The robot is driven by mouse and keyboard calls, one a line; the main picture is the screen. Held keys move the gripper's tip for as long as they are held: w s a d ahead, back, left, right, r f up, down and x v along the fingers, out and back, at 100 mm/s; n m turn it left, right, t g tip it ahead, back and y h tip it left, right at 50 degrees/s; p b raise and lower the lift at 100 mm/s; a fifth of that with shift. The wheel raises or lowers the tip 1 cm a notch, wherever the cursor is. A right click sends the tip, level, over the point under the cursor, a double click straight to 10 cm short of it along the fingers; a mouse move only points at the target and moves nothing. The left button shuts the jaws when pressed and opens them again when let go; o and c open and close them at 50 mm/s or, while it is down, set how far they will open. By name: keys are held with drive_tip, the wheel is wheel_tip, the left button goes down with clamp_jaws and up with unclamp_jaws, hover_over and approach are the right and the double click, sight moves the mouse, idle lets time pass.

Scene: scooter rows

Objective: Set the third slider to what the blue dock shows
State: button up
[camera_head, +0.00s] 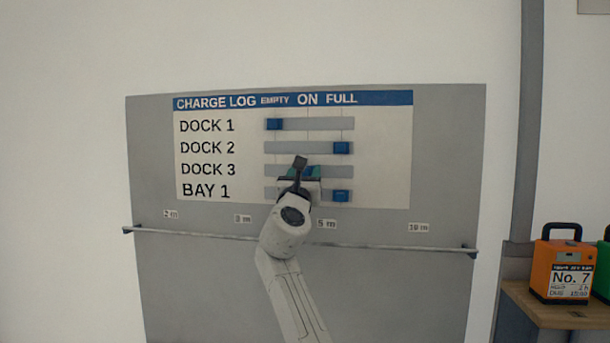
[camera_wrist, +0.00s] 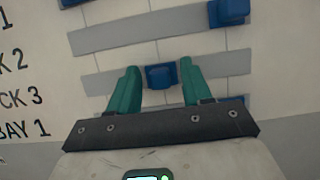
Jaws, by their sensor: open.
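The charge log board (camera_head: 390,150) hangs on a grey panel, with EMPTY, ON and FULL along its top. The third slider's blue knob (camera_wrist: 161,76), in the DOCK 3 row, sits near the middle of its track. My gripper (camera_head: 306,171) is at that row and hides most of the knob in the head view. In the wrist view my gripper (camera_wrist: 160,70) is open, with one green finger on each side of the knob; I cannot tell whether either touches it. No blue dock is in view.
The DOCK 1 knob (camera_head: 274,124) is at the left end, the DOCK 2 knob (camera_head: 341,148) and BAY 1 knob (camera_head: 341,196) toward the right. A rail (camera_head: 390,247) crosses the panel below. An orange battery box (camera_head: 563,270) and part of a green one stand on a wooden shelf at right.

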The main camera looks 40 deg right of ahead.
drive_tip(key=b+v, duration=0.2)
drive_tip(key=v, duration=0.9)
drive_tip(key=shift+w, duration=0.1)
idle(0.4)
drive_tip(key=s+a+f+m+g+y, duration=0.1)
drive_tip(key=s+f+m+g+y, duration=0.3)
drive_tip(key=f, duration=0.9)
drive_tip(key=s+a+f+m+y, duration=0.15)
drive_tip(key=s+f+m, duration=0.4)
drive_tip(key=f, duration=0.85)
drive_tip(key=s+f+m+g+y, duration=0.2)
drive_tip(key=s+f+m+y, duration=0.25)
drive_tip(key=f, duration=0.85)
drive_tip(key=s+a+f+m+g+y, duration=0.2)
drive_tip(key=s+a+f+m, duration=0.2)
drive_tip(key=s, duration=0.5)
drive_tip(key=s+a+f+m+g+y, duration=0.2)
drive_tip(key=s+a+f+m+y, duration=0.1)
drive_tip(key=s+f, duration=0.4)
drive_tip(key=s+a+f+m+g+y, duration=0.2)
drive_tip(key=s+a+f+m, duration=0.3)
drive_tip(key=s, duration=0.7)
drive_tip(key=shift+a+f+g, duration=0.35)
drive_tip(key=shift+f+g, duration=0.05)
drive_tip(key=shift+f, duration=0.35)
